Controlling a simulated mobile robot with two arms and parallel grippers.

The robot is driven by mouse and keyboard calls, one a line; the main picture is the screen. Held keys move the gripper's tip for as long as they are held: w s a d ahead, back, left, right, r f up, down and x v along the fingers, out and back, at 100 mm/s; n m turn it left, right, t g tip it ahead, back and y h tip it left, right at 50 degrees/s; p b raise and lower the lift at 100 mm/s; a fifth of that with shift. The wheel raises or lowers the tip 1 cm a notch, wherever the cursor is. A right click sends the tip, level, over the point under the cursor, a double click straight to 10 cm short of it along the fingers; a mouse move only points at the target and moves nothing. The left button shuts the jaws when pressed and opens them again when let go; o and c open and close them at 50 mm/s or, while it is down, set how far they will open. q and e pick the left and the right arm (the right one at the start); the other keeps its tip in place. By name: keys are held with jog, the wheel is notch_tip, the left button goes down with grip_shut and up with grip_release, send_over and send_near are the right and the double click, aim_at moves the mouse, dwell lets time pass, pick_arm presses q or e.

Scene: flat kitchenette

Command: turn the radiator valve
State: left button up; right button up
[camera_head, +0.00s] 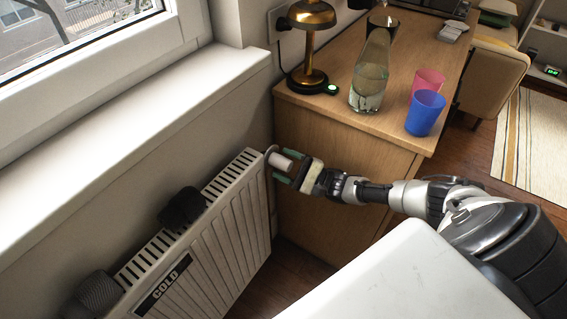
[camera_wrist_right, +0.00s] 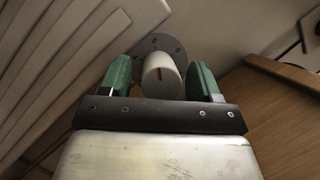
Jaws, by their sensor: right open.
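The radiator valve (camera_head: 283,161) is a white knob at the right end of the white radiator (camera_head: 225,215). My right gripper (camera_head: 285,167) reaches it from the right, with its green fingers open around the knob. In the right wrist view the valve knob (camera_wrist_right: 161,75) has a red mark and a round grey plate behind it. The green fingertips of my right gripper (camera_wrist_right: 160,78) stand on either side of the knob, with a small gap visible on each side. A label on the radiator reads COLD. My left gripper is not in view.
A wooden cabinet (camera_head: 335,205) stands right of the radiator. On it are a brass lamp (camera_head: 313,50), a glass carafe (camera_head: 370,75), a blue cup (camera_head: 425,113) and a pink cup (camera_head: 429,80). Dark items hang on the radiator. The window sill (camera_head: 130,145) runs above it.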

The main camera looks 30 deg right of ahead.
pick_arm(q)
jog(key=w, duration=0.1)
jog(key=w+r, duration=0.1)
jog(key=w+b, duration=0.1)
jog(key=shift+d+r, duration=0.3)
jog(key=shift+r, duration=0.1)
pick_arm(e)
jog(key=v, duration=1)
jog(key=shift+s+f, duration=0.15)
